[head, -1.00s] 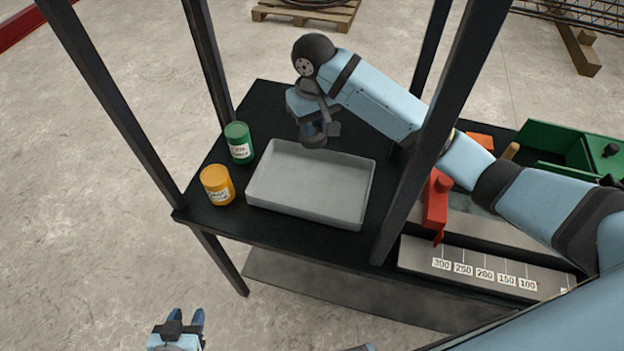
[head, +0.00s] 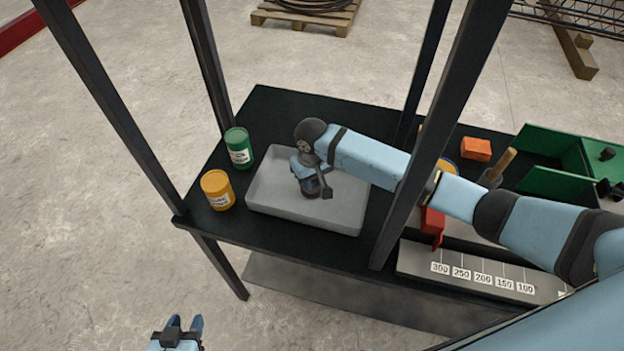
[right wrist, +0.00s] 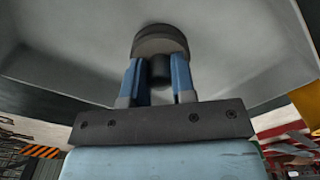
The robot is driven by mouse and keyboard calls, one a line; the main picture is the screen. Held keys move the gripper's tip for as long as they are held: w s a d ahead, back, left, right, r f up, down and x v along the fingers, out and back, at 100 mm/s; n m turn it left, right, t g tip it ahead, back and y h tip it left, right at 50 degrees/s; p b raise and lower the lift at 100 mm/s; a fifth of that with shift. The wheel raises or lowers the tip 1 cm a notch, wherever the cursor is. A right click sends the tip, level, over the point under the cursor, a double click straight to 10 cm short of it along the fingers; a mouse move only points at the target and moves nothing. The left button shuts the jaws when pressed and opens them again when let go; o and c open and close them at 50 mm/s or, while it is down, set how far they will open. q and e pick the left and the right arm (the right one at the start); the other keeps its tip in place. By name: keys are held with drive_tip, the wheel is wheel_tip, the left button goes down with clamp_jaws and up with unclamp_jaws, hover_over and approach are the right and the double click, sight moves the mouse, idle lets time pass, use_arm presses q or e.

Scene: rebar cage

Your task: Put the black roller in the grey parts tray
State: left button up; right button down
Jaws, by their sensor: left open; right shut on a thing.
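The grey parts tray (head: 270,205) sits on the black table, in the middle of the head view. My right gripper (head: 312,188) is over the tray, pointing down into it. In the right wrist view the right gripper (right wrist: 160,82) is shut on the black roller (right wrist: 160,40), a dark disc with a narrower stub between the blue fingers. The tray (right wrist: 235,50) fills the background behind the roller there. I cannot tell whether the roller touches the tray floor. In the head view the roller is largely hidden by the gripper. My left gripper (head: 185,322) is open and empty at the bottom edge, over the floor.
A green can (head: 238,148) and a yellow can (head: 217,190) stand left of the tray. Dark upright posts (head: 440,130) frame the table.

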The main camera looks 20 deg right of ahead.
drive_tip(key=shift+f, duration=0.2)
drive_tip(key=c, duration=0.9)
unclamp_jaws()
drive_tip(key=shift+f, duration=0.15)
drive_tip(key=shift+c, duration=0.2)
wheel_tip(320, 180, up, 12)
drive_tip(key=shift+b, duration=0.3)
